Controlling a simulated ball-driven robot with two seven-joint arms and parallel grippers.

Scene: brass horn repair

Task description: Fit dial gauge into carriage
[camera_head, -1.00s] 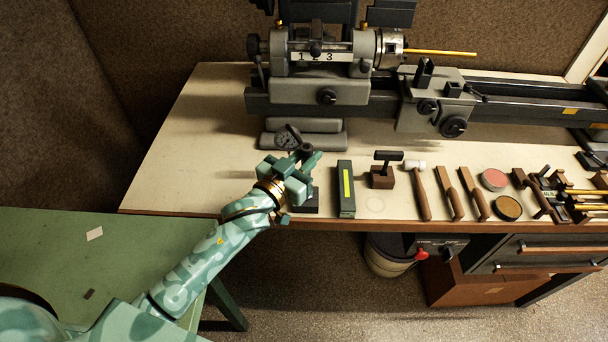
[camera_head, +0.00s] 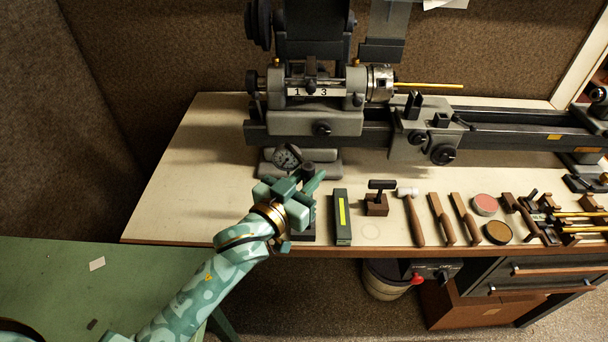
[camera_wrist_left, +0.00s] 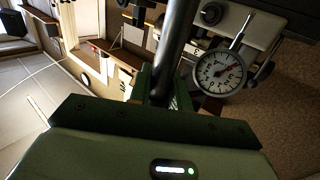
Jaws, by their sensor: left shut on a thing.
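The dial gauge (camera_head: 286,157) has a round white face and a dark rim. It also shows in the left wrist view (camera_wrist_left: 220,72), with a red needle, beside a thick dark rod (camera_wrist_left: 174,45). My left gripper (camera_head: 304,182) is shut on this rod, which appears to belong to the gauge; the joint between them is unclear. The gauge is over the near-left part of the bench, in front of the lathe. The carriage (camera_head: 422,138) is a grey block on the lathe bed to the right, with dark upright posts on top and black knobs. My right gripper is out of view.
A dark block (camera_head: 303,232) stands on the bench below my left gripper. A dark green box (camera_head: 342,218), a small block with a T-handle (camera_head: 377,204), a mallet (camera_head: 414,222) and several other tools line the front edge. The bench top (camera_head: 195,180) at left is clear.

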